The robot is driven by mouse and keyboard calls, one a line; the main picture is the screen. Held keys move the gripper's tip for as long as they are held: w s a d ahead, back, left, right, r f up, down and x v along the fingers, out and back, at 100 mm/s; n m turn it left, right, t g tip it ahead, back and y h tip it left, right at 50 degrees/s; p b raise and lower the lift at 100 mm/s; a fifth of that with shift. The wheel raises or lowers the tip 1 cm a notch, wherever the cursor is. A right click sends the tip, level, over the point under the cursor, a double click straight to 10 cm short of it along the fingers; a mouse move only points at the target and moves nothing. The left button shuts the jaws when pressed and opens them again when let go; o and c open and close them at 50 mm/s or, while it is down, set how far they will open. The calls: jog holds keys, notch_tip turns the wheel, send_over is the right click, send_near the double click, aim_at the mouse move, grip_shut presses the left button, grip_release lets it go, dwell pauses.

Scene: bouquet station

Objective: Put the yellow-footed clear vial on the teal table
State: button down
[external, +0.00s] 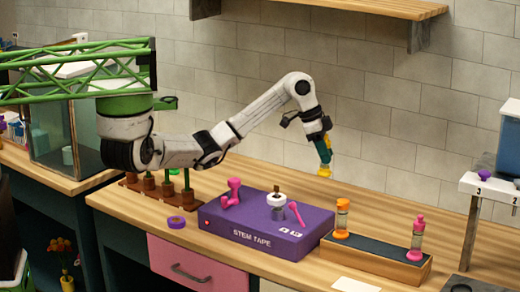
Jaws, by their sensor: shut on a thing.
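My gripper (323,152) hangs in the air above the wooden bench, right of the purple box, pointing down. It is shut on the yellow-footed clear vial; the vial's yellow foot (324,171) shows just below the fingers. The rest of the vial is mostly hidden by the fingers. The vial is well clear of the bench top. No table with a plainly teal top shows; the benches have wooden tops over dark teal fronts.
Below and right stands a wooden rack (375,262) with an orange-footed vial (342,219) and a pink-footed vial (416,239). The purple stem tape box (262,240) carries pink tools. A numbered white stand (490,187) is at right. A shelf (375,8) hangs above.

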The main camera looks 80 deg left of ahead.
notch_tip(320, 180, down, 14)
jog(key=shift+r+p, duration=0.25)
jog(key=shift+p, duration=0.2)
jog(key=shift+f, duration=0.1)
dwell(0.3)
jog(key=c, duration=0.7)
grip_release()
jog(key=shift+p+v, duration=4.85)
jog(key=shift+v, duration=1.25)
jog(key=shift+d, duration=0.1)
